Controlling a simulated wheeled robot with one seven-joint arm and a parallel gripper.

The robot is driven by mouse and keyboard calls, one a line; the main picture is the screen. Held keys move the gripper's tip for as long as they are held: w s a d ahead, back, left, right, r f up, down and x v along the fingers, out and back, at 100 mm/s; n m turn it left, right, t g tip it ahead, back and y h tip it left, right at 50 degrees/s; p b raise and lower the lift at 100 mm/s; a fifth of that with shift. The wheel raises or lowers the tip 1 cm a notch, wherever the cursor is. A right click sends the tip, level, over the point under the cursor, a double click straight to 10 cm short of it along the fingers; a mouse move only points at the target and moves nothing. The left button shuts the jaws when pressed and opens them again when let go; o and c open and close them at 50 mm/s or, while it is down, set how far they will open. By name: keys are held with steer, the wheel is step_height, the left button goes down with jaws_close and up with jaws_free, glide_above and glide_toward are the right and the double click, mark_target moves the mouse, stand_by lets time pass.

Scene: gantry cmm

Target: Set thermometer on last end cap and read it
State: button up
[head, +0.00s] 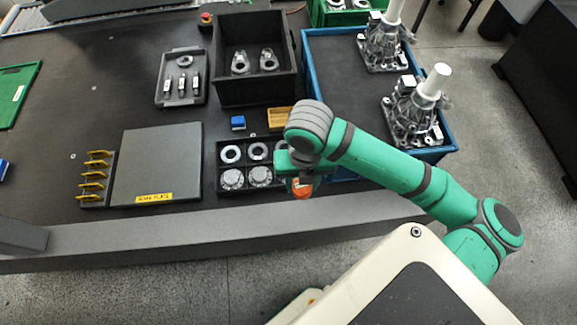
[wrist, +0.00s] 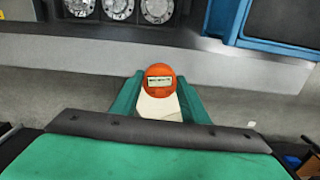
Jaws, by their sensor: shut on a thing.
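My gripper (wrist: 158,97) is shut on an orange, round thermometer (wrist: 159,72) with a small pale display, its lower part pale between the green fingers. In the head view the thermometer (head: 301,188) hangs at the front edge of the table, just right of the black compartment tray (head: 218,170). In that tray, metal end caps (head: 232,179) sit in the front row and rings (head: 230,154) in the back row. The wrist view shows several end caps (wrist: 119,8) along the tray's edge, apart from the thermometer. The display's reading is too small to make out. My arm partly hides the tray's right end.
A blue-rimmed tray (head: 309,75) with metal castings stands to the right. Behind are a black bin (head: 221,75), a grey parts tray (head: 161,92), a blue block (head: 238,122) and a wooden block (head: 280,117). A grey surface plate (head: 157,160) lies left.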

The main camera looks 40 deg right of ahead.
steer(key=w+d+f, duration=0.1)
steer(key=w+f, duration=0.1)
steer(key=w, duration=0.1)
steer(key=w+d+f, duration=0.2)
steer(key=w+f, duration=0.1)
steer(key=w, duration=0.1)
steer(key=w+d+f, duration=0.1)
steer(key=w+f, duration=0.2)
steer(key=shift+w+d, duration=0.2)
steer(key=shift+w, duration=0.15)
steer(key=shift+w+d+f, duration=0.15)
steer(key=shift+w+f, duration=0.25)
steer(key=shift+f, duration=0.2)
step_height(320, 180, down, 3)
steer(key=shift+w+f, duration=0.1)
steer(key=shift+w, duration=0.1)
